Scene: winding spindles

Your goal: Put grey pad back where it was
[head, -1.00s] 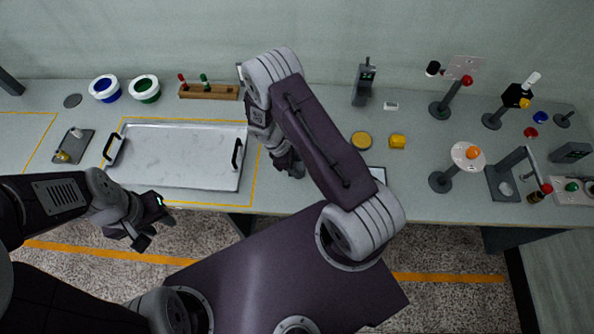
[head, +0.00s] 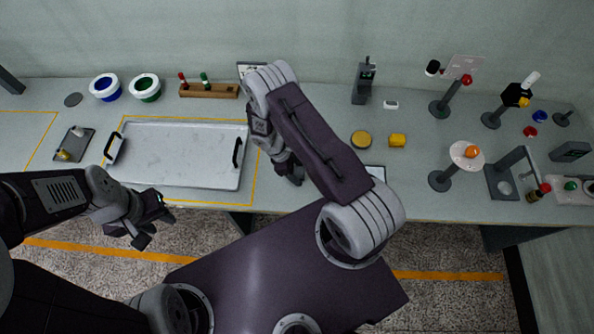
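I cannot tell for sure which thing is the grey pad.
A silver tray (head: 180,155) with black handles lies inside a yellow outline. Blue and green bowls (head: 145,87) and a wooden rack (head: 209,91) stand behind it. A yellow disc (head: 361,139) and yellow cylinder (head: 397,141) lie right of my arm. Several stands fill the right side.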

